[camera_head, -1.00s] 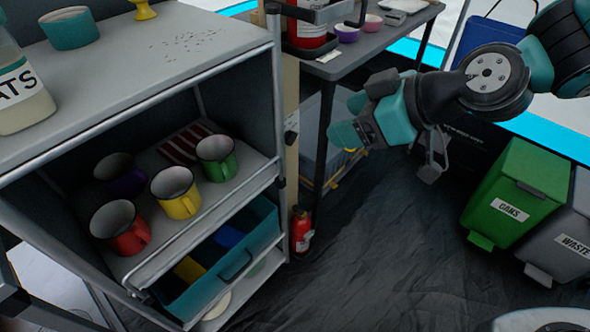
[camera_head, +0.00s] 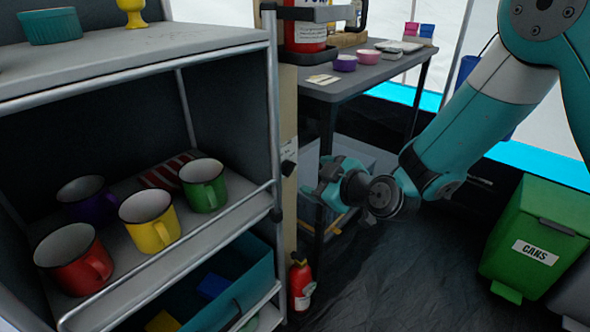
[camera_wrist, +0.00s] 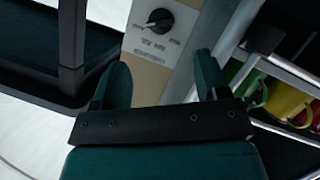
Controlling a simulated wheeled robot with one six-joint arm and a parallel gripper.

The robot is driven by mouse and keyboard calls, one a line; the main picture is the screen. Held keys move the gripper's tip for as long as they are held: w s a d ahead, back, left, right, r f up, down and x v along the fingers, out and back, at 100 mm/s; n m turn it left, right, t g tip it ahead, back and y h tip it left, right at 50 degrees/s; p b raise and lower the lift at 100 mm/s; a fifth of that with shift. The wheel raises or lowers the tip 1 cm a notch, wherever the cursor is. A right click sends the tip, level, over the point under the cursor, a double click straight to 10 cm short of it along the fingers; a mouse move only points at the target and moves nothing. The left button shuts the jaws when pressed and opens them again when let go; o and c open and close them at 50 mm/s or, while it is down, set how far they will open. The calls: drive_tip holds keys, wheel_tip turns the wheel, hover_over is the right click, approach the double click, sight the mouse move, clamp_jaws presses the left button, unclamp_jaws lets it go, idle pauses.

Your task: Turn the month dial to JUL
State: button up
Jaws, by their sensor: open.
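The month dial (camera_wrist: 160,18) is a black round knob on a beige post, near the top of the wrist view. A pale mark shows on the knob's lower left. The small lettering around and below it is too blurred to read. In the head view the dial (camera_head: 288,168) is a small dark knob seen side-on. My gripper (camera_wrist: 161,72) is open and empty, its two teal fingers apart below the dial, not touching it. In the head view my gripper (camera_head: 318,190) is just right of the post, with its fingers partly hidden by the wrist.
A metal shelf cart (camera_head: 150,70) with several coloured mugs stands left of the post. A fire extinguisher (camera_head: 300,283) stands at the post's foot. A grey table (camera_head: 345,88) is behind. A green bin (camera_head: 540,238) is at the right. Open floor lies between.

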sight(292, 170)
drive_tip(key=b+x, duration=0.1)
drive_tip(key=x, duration=0.8)
drive_tip(key=shift+a+f, duration=0.1)
drive_tip(key=shift+f, duration=0.05)
drive_tip(key=c, duration=0.9)
